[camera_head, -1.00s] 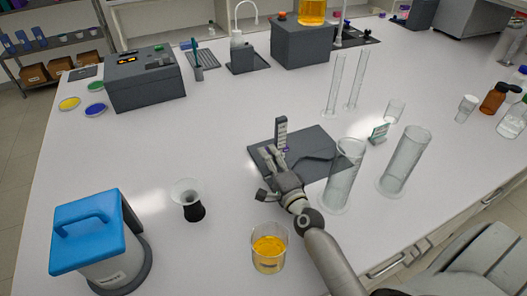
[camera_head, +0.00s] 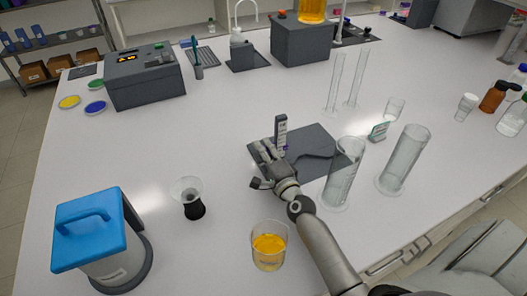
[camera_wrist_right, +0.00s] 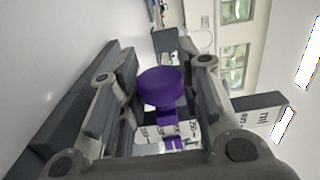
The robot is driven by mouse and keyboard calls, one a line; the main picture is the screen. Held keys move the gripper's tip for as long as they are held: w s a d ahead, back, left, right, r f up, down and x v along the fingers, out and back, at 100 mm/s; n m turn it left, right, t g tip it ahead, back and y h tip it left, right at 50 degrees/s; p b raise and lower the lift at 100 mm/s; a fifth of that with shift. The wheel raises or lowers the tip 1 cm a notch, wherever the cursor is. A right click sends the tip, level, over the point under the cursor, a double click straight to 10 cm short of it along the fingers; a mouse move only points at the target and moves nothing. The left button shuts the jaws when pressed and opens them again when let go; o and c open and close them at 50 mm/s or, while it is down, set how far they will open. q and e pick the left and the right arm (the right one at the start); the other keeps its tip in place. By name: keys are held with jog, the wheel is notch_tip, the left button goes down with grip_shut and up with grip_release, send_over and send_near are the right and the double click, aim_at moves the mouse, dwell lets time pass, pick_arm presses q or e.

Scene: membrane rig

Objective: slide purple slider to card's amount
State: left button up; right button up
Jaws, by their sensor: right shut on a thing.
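A grey upright scale post (camera_head: 281,128) with a light marked face stands on a dark grey base plate (camera_head: 318,139). The purple slider (camera_wrist_right: 162,88) shows in the right wrist view as a round knob between my fingers, with purple parts below it by the scale's markings. In the head view only a small purple patch shows low on the post. My right gripper (camera_head: 261,152) is at the lower left of the post, shut on the purple slider. The small green and white card (camera_head: 378,131) stands right of the plate; its writing is too small to read. My left gripper is not in view.
Tall glass cylinders (camera_head: 404,160) stand right of the plate, one close to my right arm. A beaker of orange liquid (camera_head: 269,246) stands at the front, and a dark-based flask (camera_head: 192,199) at the left. The table behind the plate is mostly clear.

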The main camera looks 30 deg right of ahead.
grip_shut()
jog(key=shift+f+b, duration=0.55)
jog(key=shift+f, duration=0.1)
jog(key=shift+r, duration=0.1)
jog(key=o, duration=1.1)
grip_release()
jog(key=shift+c, duration=0.2)
